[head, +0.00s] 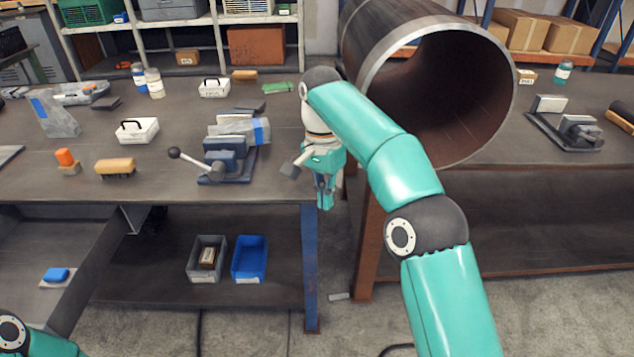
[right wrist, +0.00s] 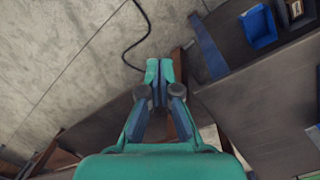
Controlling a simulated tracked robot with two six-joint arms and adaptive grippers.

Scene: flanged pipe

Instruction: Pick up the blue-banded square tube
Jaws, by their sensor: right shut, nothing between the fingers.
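A grey square-sided tube with a blue band (head: 261,131) lies across the left workbench, at or just behind the blue vise (head: 226,160). I cannot tell whether the vise jaws hold it. Another grey piece with a blue patch (head: 55,118) stands at the left of the bench. My right gripper (head: 325,200) is shut and empty. It points down beside the bench's right end, to the right of the tube and apart from it. The right wrist view shows its closed fingers (right wrist: 158,72) above the floor. My left gripper is out of view.
A large flanged pipe (head: 372,42) rests on the right bench, close behind my right arm. The vise handle (head: 188,160) sticks out to the left. White boxes (head: 137,130) and an orange-topped brush (head: 115,167) lie on the bench. Blue (head: 250,258) and grey bins sit below.

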